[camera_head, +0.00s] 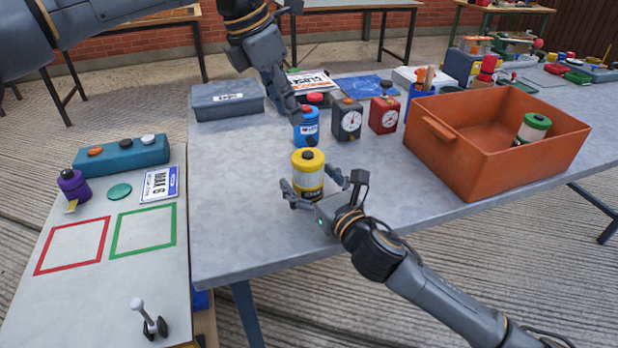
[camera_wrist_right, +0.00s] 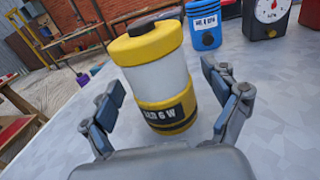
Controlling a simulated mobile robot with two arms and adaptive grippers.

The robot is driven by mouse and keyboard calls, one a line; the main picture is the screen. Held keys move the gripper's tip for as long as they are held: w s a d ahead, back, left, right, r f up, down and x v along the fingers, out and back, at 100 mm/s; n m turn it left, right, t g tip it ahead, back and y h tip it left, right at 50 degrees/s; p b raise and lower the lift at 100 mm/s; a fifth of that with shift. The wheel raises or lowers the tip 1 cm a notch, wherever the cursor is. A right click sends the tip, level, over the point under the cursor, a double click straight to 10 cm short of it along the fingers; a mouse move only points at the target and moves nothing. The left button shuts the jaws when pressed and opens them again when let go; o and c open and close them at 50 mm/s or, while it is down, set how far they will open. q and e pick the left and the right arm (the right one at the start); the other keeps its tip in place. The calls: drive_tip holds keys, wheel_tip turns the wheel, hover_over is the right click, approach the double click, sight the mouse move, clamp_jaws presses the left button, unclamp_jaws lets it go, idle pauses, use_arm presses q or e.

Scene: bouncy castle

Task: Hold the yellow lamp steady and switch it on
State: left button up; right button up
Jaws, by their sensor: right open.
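The yellow lamp (camera_head: 308,174) stands upright on the grey table, with a yellow cap, a dark button on top, a pale middle and a labelled yellow base. It also fills the middle of the right wrist view (camera_wrist_right: 160,75). My right gripper (camera_head: 315,190) is open, with one finger on each side of the lamp; gaps show between fingers and lamp in the wrist view. My left gripper (camera_head: 284,95) hangs above and behind the lamp, beside a blue canister (camera_head: 306,128). Whether its fingers are open is unclear. The pale middle of the lamp shows no clear glow.
Two gauge boxes, dark (camera_head: 347,120) and red (camera_head: 383,115), stand behind the lamp. An orange crate (camera_head: 450,165) holding a green-capped lamp (camera_head: 532,128) is to the right. A grey box (camera_head: 226,100) is at the back left. The table's front left is clear.

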use_arm(q)
drive_tip(key=shift+c, duration=0.2)
use_arm(e)
drive_tip(key=c, duration=1.6)
use_arm(q)
clamp_jaws()
